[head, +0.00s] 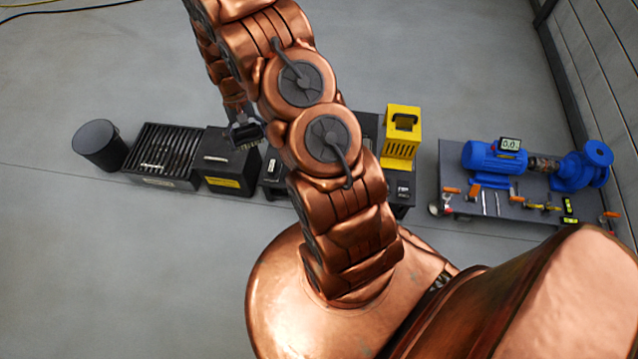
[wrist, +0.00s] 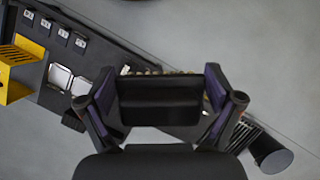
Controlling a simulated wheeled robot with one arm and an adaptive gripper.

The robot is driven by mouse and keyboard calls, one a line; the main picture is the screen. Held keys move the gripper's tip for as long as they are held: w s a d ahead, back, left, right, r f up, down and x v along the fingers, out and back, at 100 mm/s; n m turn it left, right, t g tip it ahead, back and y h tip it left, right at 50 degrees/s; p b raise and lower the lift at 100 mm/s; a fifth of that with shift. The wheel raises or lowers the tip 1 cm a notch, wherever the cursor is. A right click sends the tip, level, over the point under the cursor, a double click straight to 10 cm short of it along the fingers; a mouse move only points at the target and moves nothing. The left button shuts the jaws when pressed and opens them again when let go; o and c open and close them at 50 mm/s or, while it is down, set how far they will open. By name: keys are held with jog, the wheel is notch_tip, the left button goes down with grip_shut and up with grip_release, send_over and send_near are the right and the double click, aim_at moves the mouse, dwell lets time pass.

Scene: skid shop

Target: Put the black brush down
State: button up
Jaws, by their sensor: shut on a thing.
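The black brush (wrist: 158,98) is held between the two fingers of my gripper (wrist: 160,90) in the wrist view. It is a dark block with a thin row of tan bristles showing along its far edge. In the head view my gripper (head: 246,132) is in front of the black box with a yellow label (head: 226,168), and the brush cannot be told apart clearly there. The height of the brush above what lies below it is hard to judge.
A yellow box (head: 401,138) stands on the dark bench (head: 402,186), partly hidden by my arm. To the left are a slatted black crate (head: 160,182) and a round black bin (head: 98,144). A grey table (head: 470,206) with a blue pump (head: 492,160) and several tools is at right.

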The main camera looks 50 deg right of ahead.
jog(key=s+d+f+m+t+y+b, duration=0.1)
jog(key=s+d+f+m+t+b, duration=0.1)
jog(key=s+d+f+m+b, duration=0.75)
jog(key=s+d+f+m+t+y+b, duration=0.1)
jog(key=s+d+f+b, duration=0.35)
jog(key=f, duration=0.95)
jog(key=s+d+f+m+t+y+b, duration=0.15)
jog(key=s+d+f+m+b, duration=0.35)
jog(key=s+f+b, duration=0.55)
jog(key=shift+h, duration=0.35)
jog(key=w+f+b, duration=0.1)
jog(key=w, duration=0.5)
jog(key=w+d+f, duration=0.1)
jog(key=w, duration=0.4)
jog(key=w+b, duration=0.1)
jog(key=w, duration=0.5)
jog(key=shift+w+d+f+b, duration=0.2)
jog(key=shift+w+f+b, duration=0.1)
jog(key=shift+f, duration=0.1)
jog(key=shift+w+f+b, duration=0.1)
jog(key=shift+f+b, duration=0.7)
jog(key=shift+f, duration=0.9)
jog(key=shift+f, duration=0.1)
jog(key=o, duration=0.7)
